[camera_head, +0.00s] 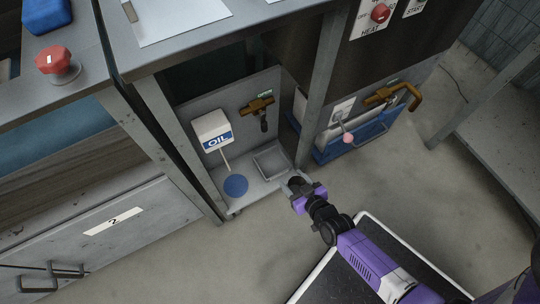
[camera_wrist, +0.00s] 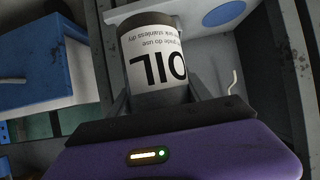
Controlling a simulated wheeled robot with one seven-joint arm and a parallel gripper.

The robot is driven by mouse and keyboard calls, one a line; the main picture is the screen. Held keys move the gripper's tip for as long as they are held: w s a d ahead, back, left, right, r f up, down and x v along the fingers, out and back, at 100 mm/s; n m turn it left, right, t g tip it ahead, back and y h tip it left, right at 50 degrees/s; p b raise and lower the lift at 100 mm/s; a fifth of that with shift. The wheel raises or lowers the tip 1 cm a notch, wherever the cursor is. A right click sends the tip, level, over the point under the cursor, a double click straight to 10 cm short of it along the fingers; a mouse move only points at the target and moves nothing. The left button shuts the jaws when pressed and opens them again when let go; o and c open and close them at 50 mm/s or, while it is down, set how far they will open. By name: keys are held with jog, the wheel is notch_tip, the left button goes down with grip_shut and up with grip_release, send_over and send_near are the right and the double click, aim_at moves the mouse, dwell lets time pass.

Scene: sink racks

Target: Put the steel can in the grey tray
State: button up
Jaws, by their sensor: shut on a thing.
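My gripper (camera_head: 299,188) is at the front edge of the low shelf, just in front of the grey tray (camera_head: 271,162). In the wrist view my gripper (camera_wrist: 158,96) is shut on the steel can (camera_wrist: 156,62), a dark metal cylinder with a white label reading OIL upside down. The can sits between the two fingers. In the head view it is small and dark at the gripper's end, mostly hard to make out. The grey tray is a shallow square with a raised rim and looks empty.
A blue disc (camera_head: 236,186) lies on the shelf left of the tray. A metal post (camera_head: 322,85) stands right of the shelf. A blue trough (camera_head: 350,140) is further right.

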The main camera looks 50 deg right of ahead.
jog(key=w+d+b, duration=0.2)
jog(key=w+d, duration=0.1)
jog(key=w, duration=0.5)
jog(key=w+d+b, duration=0.1)
jog(key=w+d, duration=0.1)
jog(key=w, duration=0.5)
jog(key=f+b, duration=0.1)
jog(key=f, duration=0.1)
jog(key=f+b, duration=0.4)
jog(key=shift+w+f, duration=0.25)
jog(key=shift+w, duration=0.1)
jog(key=shift+w+d+f+b, duration=0.1)
jog(key=shift+w+f+b, duration=0.1)
jog(key=shift+f+b, duration=0.15)
jog(key=shift+f, duration=0.1)
jog(key=o, duration=1.5)
jog(key=shift+c, duration=0.2)
